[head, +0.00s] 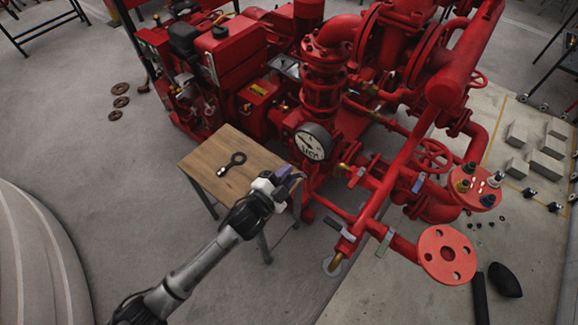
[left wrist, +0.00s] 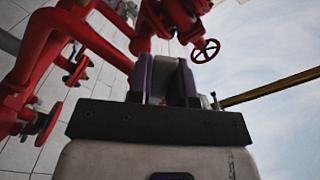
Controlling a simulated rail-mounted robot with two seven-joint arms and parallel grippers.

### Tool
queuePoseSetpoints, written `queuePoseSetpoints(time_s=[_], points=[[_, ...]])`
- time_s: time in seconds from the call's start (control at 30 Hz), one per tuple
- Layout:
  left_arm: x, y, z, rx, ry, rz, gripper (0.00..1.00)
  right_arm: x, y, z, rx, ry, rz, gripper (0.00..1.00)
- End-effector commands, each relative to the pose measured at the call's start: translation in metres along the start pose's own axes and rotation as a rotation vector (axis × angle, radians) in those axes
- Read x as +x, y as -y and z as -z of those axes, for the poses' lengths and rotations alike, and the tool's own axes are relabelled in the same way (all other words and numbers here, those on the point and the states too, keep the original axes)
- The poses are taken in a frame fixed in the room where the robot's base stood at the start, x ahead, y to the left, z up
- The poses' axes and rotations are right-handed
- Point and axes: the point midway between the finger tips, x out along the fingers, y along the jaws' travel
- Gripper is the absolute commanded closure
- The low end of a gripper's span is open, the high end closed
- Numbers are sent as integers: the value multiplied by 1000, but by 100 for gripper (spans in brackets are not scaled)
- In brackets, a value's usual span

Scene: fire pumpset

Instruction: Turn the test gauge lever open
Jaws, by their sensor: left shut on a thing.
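The round white-faced test gauge (head: 312,141) stands on the red pumpset. My left gripper (head: 291,177) is just below and left of the gauge, over the right edge of a small wooden table. Its purple fingers also show in the left wrist view (left wrist: 163,82), shut on a pale grey piece between them. By its place under the gauge this looks like the test gauge lever, but most of it is hidden by the fingers, so its angle cannot be told. My right gripper is not in view.
A dark ring-ended tool (head: 232,163) lies on the wooden table (head: 205,168). Red pipes and other grey levers (head: 384,243) stand right of the gripper, with a red flange (head: 447,255) at the lower right. A red handwheel (head: 433,156) is nearby.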

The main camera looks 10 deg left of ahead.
Motion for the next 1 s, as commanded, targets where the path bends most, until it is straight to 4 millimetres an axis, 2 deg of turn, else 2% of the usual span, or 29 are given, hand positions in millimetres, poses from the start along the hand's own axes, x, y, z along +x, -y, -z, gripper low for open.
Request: queuePoseSetpoints(time_s=[0.03,0.5,1.0], points=[[0,-1,2,-47,4,-2,100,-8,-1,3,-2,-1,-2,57],[0,-26,8,-486,5,-2,100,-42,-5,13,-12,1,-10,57],[0,-41,18,-803,2,-1,100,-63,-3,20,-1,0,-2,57]])
